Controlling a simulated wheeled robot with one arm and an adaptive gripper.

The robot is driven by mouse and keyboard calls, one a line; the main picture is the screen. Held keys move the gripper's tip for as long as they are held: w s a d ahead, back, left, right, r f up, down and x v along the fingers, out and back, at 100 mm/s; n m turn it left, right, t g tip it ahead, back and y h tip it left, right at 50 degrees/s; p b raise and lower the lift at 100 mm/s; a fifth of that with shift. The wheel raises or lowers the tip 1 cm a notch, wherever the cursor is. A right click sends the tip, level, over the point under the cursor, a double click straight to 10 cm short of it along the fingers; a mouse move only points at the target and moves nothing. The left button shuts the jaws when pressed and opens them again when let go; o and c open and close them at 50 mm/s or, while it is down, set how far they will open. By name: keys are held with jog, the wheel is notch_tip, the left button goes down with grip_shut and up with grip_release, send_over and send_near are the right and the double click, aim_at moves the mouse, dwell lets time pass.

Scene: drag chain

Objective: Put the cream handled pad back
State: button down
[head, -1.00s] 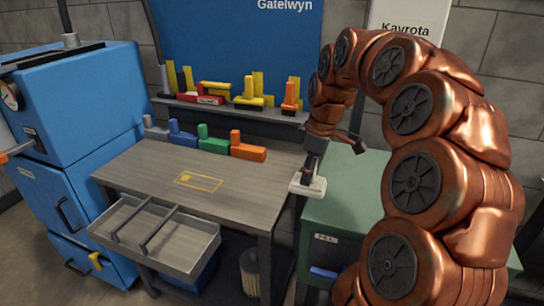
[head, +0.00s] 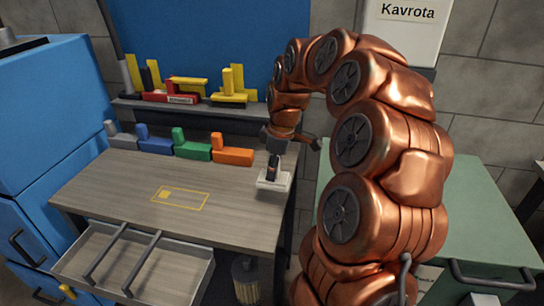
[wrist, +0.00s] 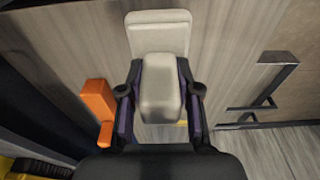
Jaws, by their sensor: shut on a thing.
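My gripper (head: 273,163) is shut on the handle of the cream handled pad (head: 273,182), near the right edge of the wooden-topped workbench (head: 105,185). The pad's flat base hangs level below the gripper; its exact height over the bench top cannot be told. In the wrist view the gripper (wrist: 161,95) has a finger on each side of the cream block-like handle, and the pad's flat base (wrist: 158,22) shows beyond. A yellow outlined rectangle (head: 205,201) with a small filled square is marked on the bench top, left of the pad.
Grey, blue, green and orange L-shaped blocks (head: 234,156) line the bench's back edge. Yellow and red pieces sit on a shelf (head: 190,107) above. An open drawer (head: 190,282) with two bars juts out in front. A green cabinet (head: 470,205) stands right. The middle bench top is clear.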

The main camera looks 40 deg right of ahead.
jog(key=w+d+p, duration=0.1)
jog(key=w+d, duration=0.1)
jog(key=w, duration=0.1)
jog(key=w+d+f+p, duration=0.1)
jog(key=w+d, duration=0.2)
jog(key=w, duration=0.1)
jog(key=w+d+p, duration=0.1)
jog(key=w+d, duration=0.2)
jog(key=w, duration=0.1)
jog(key=shift+f, duration=0.15)
jog(key=shift+w+d, duration=0.1)
jog(key=shift+w, duration=0.05)
jog(key=shift+f+p, duration=0.65)
jog(key=shift+f, duration=1.1)
jog(key=shift+f, duration=0.2)
jog(key=c, duration=0.8)
grip_release()
notch_tip(320, 180, up, 12)
jog(key=s+d+b, duration=0.1)
jog(key=b, duration=0.1)
jog(key=shift+s, duration=0.15)
jog(key=shift+d+r, duration=0.1)
